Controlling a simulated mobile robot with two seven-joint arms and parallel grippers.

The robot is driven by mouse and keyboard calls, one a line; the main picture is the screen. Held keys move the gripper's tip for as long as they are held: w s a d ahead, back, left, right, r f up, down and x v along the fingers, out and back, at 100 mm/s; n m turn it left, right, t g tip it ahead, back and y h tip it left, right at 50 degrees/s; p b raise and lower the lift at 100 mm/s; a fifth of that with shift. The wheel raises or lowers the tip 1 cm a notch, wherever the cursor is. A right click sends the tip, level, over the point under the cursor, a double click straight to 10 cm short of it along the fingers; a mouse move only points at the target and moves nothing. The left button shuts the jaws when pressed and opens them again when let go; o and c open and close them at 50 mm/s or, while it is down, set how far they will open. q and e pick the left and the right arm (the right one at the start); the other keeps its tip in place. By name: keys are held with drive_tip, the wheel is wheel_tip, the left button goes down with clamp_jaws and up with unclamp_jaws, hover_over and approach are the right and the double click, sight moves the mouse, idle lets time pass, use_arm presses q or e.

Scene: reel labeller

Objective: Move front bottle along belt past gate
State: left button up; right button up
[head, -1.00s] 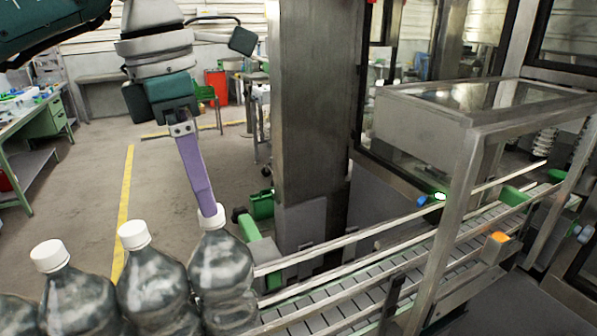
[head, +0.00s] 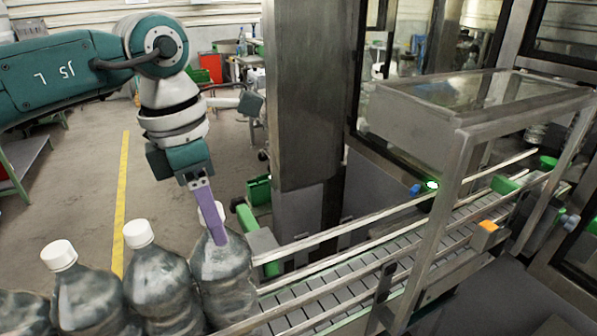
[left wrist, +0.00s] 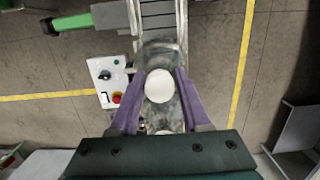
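The front bottle (head: 222,280), clear with a white cap, stands upright at the near end of the belt (head: 330,289), the rightmost of a row. My left gripper (head: 218,238) reaches down over it, one purple finger passing in front of the cap to the shoulder. In the left wrist view the two fingers (left wrist: 159,76) are apart, one on each side of the front bottle's white cap (left wrist: 158,86). I cannot tell whether they touch the bottle. A steel frame (head: 440,225) spans the belt further along, perhaps the gate. My right gripper is not in view.
More bottles (head: 158,285) queue to the left, close together. Rails (head: 330,235) line the belt. A steel column (head: 310,100) stands behind it. A control box (left wrist: 108,82) with a red button sits beside the belt.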

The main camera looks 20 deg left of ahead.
use_arm(q)
clamp_jaws()
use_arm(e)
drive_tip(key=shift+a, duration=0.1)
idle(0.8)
use_arm(q)
drive_tip(key=shift+r, duration=0.45)
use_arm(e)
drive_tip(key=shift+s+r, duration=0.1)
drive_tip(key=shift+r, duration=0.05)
